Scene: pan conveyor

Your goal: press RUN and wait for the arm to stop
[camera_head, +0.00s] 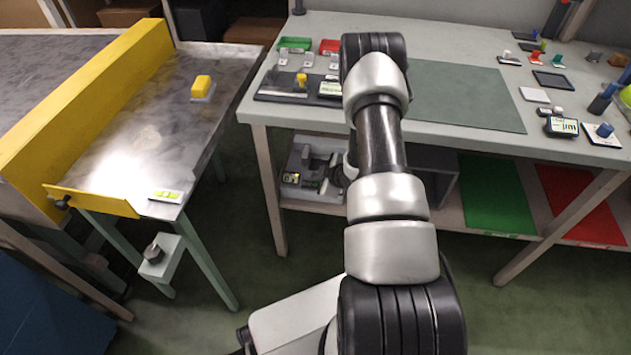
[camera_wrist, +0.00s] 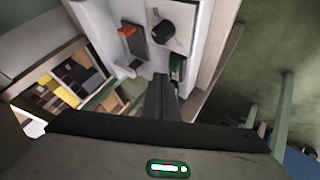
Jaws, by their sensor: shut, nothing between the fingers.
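A light grey control box (camera_head: 300,160) stands on the lower shelf under the bench. In the wrist view its panel (camera_wrist: 203,42) carries an orange-red switch (camera_wrist: 127,30), a black round knob (camera_wrist: 161,33) and a green part (camera_wrist: 177,66) that may be a button. No RUN label is readable. My gripper (camera_wrist: 162,82) is shut and empty, its dark fingertips close to the panel just left of the green part. I cannot tell whether they touch it. In the head view my arm hides most of the gripper and the right side of the box.
The bench top (camera_head: 440,40) is above the box, and a bench leg (camera_head: 268,190) stands to its left. A green mat (camera_head: 497,195) and a red mat (camera_head: 580,205) lie on the lower shelf. A metal table (camera_head: 150,130) with a yellow rail (camera_head: 85,110) is at left.

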